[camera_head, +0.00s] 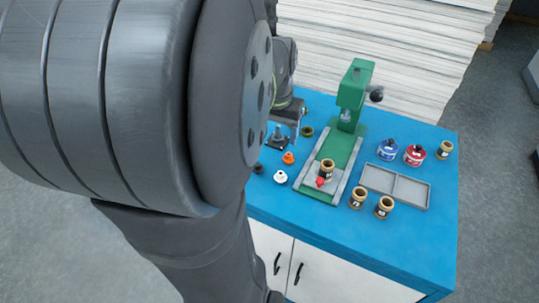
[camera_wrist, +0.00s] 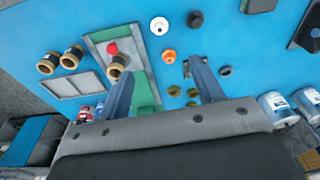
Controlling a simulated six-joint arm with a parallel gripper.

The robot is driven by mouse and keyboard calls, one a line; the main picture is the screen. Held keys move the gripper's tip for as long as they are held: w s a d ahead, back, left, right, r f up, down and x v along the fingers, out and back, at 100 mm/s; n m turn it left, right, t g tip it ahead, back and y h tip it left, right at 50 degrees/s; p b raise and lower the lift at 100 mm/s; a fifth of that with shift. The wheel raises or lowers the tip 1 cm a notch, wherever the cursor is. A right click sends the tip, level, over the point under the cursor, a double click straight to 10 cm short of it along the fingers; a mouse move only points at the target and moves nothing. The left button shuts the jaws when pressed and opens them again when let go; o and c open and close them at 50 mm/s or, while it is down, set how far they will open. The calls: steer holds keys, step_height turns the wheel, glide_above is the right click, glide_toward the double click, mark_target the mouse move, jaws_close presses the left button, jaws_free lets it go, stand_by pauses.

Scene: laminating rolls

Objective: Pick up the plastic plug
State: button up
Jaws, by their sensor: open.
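Several small plug-like pieces lie on the blue table; the frames do not show which is the plastic plug. A white one (camera_head: 280,176) with a dark centre also shows in the wrist view (camera_wrist: 159,26). An orange one (camera_head: 288,158) also shows in the wrist view (camera_wrist: 169,55). A black one (camera_head: 258,168) lies to the left of the white one. Olive-green ones (camera_wrist: 174,91) appear between my fingers in the wrist view. My gripper (camera_wrist: 163,66) is open and empty above these pieces, fingers apart. In the head view my arm hides part of the gripper.
A green press (camera_head: 355,95) stands beside the pieces; a brown-and-black roll (camera_head: 327,168) and a red piece (camera_head: 320,183) are on its base. To its right are a grey two-part tray (camera_head: 412,191), more rolls (camera_head: 357,198), a blue jar (camera_head: 387,151) and a red jar (camera_head: 414,156).

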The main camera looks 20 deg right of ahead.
glide_above(281, 173)
steer(key=s+a, duration=0.1)
step_height(281, 173, down, 13)
steer(key=shift+s+a, duration=0.1)
steer(key=shift+s, duration=0.05)
steer(key=shift+w+d+f, duration=0.2)
steer(key=shift+f, duration=0.8)
steer(key=shift+w+d+f, duration=0.15)
steer(key=shift+w+f, duration=0.05)
steer(key=shift+f, duration=0.75)
steer(key=shift+w+d+f, duration=0.2)
steer(key=shift+f, duration=0.8)
steer(key=c, duration=1)
